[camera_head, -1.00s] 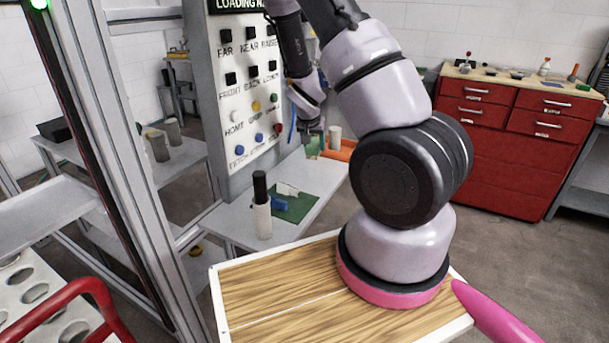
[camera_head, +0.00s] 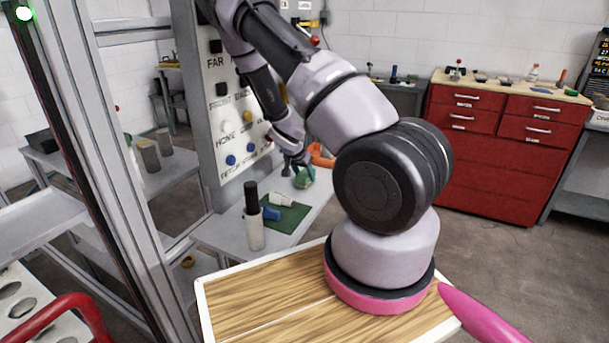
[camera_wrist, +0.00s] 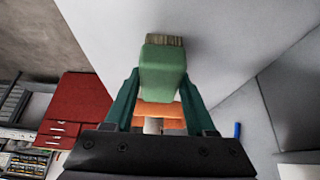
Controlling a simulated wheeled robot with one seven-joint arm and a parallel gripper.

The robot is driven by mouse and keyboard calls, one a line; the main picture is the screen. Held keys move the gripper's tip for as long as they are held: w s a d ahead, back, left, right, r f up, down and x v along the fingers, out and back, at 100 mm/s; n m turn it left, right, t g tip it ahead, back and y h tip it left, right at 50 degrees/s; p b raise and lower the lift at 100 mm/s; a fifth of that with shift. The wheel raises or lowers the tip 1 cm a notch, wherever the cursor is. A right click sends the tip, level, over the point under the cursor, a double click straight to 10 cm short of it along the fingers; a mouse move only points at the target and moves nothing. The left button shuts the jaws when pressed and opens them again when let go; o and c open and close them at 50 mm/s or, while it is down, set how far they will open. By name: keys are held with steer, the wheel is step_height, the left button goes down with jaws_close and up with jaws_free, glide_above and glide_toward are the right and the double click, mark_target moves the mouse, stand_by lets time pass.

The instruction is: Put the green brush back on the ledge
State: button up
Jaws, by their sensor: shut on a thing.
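The green brush (camera_wrist: 163,72), with a pale bristle end, is held between the green fingers of my gripper (camera_wrist: 162,95) in the wrist view. Its bristles point away from the gripper. In the head view the brush (camera_head: 305,178) shows below my gripper (camera_head: 300,163), over the far part of the grey ledge (camera_head: 218,231). The ledge also fills the upper middle of the wrist view (camera_wrist: 225,40) as a pale surface. I cannot tell whether the brush touches it.
A green mat (camera_head: 289,222) on the ledge bears a blue item (camera_head: 270,213) and a white piece (camera_head: 281,199). A black-topped pale cylinder (camera_head: 255,230) stands beside it. An orange object (camera_head: 321,157) lies behind the brush. The button panel (camera_head: 217,130) rises along the ledge's left.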

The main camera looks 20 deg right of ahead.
steer(key=o, duration=1.3)
steer(key=shift+f, duration=0.1)
steer(key=s+a+r+n+y, duration=0.15)
steer(key=s+a+r, duration=0.25)
steer(key=r, duration=0.7)
steer(key=s+a+r+t+y, duration=0.1)
steer(key=s+a+r+y, duration=0.3)
steer(key=r, duration=0.7)
steer(key=s+a+r+n+y, duration=0.1)
steer(key=s+a+r, duration=0.35)
steer(key=r, duration=0.55)
steer(key=s+r+n+t, duration=0.1)
steer(key=s+r, duration=0.3)
steer(key=s+a+r+n, duration=0.1)
steer(key=s+r, duration=0.3)
steer(key=s, duration=0.1)
steer(key=s+a+r+n+t, duration=0.1)
steer(key=s+r, duration=0.3)
steer(key=s, duration=0.1)
steer(key=shift+s+a+r+n+t, duration=0.25)
steer(key=shift+n+t, duration=0.05)
steer(key=shift+n, duration=0.05)
